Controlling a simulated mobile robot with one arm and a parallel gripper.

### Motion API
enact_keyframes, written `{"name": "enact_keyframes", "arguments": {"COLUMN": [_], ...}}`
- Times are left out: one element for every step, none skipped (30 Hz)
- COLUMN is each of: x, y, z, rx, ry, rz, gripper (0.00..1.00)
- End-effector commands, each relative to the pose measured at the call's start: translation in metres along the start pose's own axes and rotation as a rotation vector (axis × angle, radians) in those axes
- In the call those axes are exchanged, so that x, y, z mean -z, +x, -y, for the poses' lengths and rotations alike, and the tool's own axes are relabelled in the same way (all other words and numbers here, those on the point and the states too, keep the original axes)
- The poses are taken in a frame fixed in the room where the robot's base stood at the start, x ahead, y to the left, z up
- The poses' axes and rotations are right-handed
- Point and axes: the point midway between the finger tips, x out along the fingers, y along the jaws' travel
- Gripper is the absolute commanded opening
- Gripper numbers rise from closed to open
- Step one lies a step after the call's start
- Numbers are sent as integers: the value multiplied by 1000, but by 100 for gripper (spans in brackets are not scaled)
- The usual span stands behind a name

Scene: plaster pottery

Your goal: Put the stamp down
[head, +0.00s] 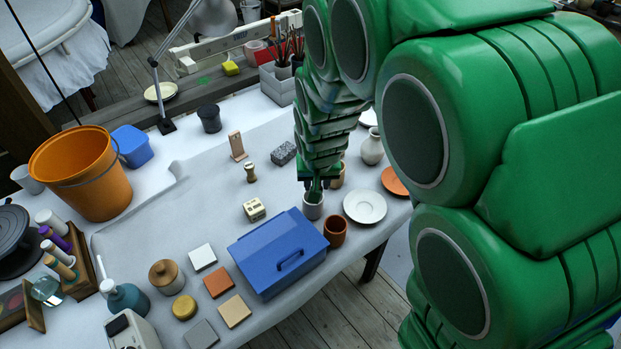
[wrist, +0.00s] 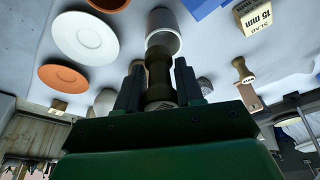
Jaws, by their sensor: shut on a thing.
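My gripper (head: 314,184) is shut on a dark olive-brown stamp (wrist: 158,72) with a narrowed waist. In the wrist view the stamp sits between the two dark fingers of my gripper (wrist: 159,88), its far end overlapping a pale grey cup (wrist: 163,21). In the head view the gripper points down right over that cup (head: 313,210). I cannot tell whether the stamp is inside the cup or just above it. A second, lighter wooden stamp (head: 250,173) stands upright on the cloth-covered table (head: 190,222) to the left; it also shows in the wrist view (wrist: 242,70).
A terracotta cup (head: 335,232), a white plate (head: 366,206) and a blue toolbox (head: 275,258) crowd the cup. A white vase (head: 372,148) and an orange plate (head: 394,181) stand to the right. A marked block (head: 254,209) lies left.

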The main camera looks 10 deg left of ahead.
Motion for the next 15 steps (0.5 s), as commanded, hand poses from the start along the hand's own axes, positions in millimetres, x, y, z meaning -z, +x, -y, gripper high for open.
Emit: {"name": "enact_keyframes", "arguments": {"x": [-1,-2,-2,-3,-3,-3,-3,-3,-4,-4,-4,-5,-5,-6,-7], "y": [-2,-2,-3,-3,-3,-3,-3,-3,-3,-3,-3,-3,-4,-4,-4], "z": [0,0,0,0,-1,-1,-1,0,0,1,3,7,10,14,20], "rx": [0,0,0,0,0,0,0,0,1,1,2,4,5,7,10], "ry": [0,0,0,0,0,0,0,0,-2,-4,-7,-13,-19,-26,-37], "rz": [-1,-1,-1,-1,-1,-1,-1,-1,0,0,0,0,0,0,0], "gripper": [8,8,8,8,8,8,8,8,8,8,8,8,8,8,8]}}
